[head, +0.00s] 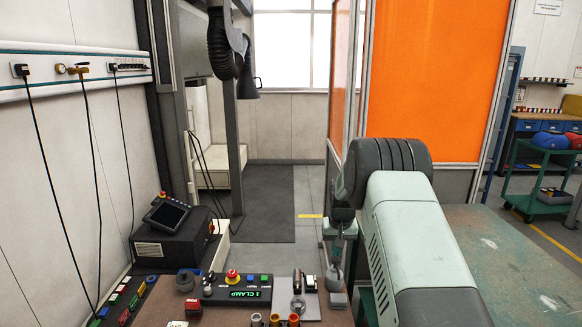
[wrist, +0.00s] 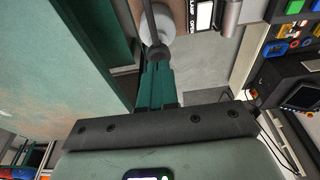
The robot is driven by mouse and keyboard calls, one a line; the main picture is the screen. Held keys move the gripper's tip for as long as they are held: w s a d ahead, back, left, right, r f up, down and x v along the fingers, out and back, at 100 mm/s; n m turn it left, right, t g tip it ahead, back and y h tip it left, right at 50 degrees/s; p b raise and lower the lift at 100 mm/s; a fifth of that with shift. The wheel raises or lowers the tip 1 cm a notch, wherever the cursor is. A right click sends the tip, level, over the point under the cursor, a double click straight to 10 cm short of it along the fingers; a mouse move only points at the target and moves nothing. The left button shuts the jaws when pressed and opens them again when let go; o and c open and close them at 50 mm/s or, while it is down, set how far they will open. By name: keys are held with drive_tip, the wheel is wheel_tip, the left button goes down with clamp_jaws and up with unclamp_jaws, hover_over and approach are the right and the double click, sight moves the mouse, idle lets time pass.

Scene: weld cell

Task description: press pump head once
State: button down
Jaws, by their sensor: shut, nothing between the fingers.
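In the head view my gripper (head: 338,258) points down at the bench's right end, directly over a grey pump bottle (head: 336,284). In the wrist view my gripper's green fingers (wrist: 157,68) are together with nothing between them. Their tips are at a small dark rounded pump head (wrist: 157,54). A pale round shape, seemingly the bottle's body (wrist: 156,28), lies just beyond it. The fingertips look very close to the pump head, but I cannot tell whether they touch it. My gripper partly hides the top of the bottle in the head view.
Coloured cups (head: 275,320) stand at the front. A black console (head: 170,240) is further left. A green-topped table (head: 520,260) lies right.

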drive_tip(key=shift+f, duration=1.1)
drive_tip(key=shift+r, duration=1.35)
wheel_tip(320, 180, up, 6)
drive_tip(key=shift+r, duration=0.1)
